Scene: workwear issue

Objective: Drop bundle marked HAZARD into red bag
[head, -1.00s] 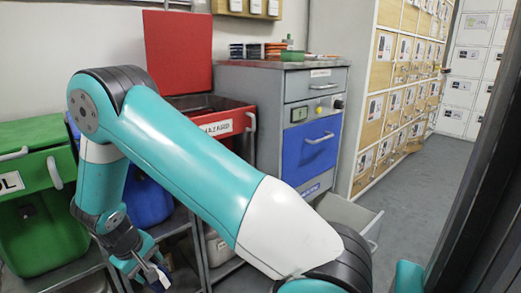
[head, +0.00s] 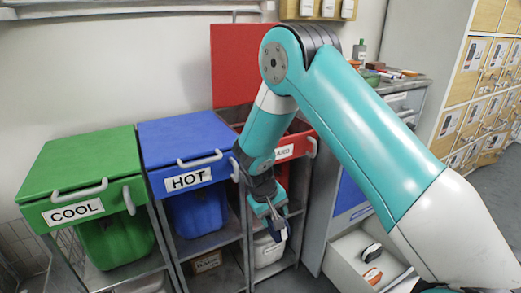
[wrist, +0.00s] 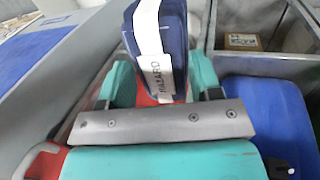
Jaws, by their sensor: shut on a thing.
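My gripper (head: 268,208) is shut on a dark blue bundle (head: 277,230), held in front of the red bag unit and below its rim. In the wrist view the bundle (wrist: 174,30) sits between the teal fingers, with a white band reading HAZARD. The red bag (head: 304,140) has its lid (head: 238,65) raised, and its label, partly hidden by my arm, ends in "ARD". Its inside is mostly hidden by my arm.
A green unit marked COOL (head: 85,175) and a blue unit marked HOT (head: 185,150) stand left, lids closed. A grey cabinet (head: 405,100) stands right, with an open low drawer (head: 350,255) holding dark and orange items. Lockers (head: 480,90) line the right side.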

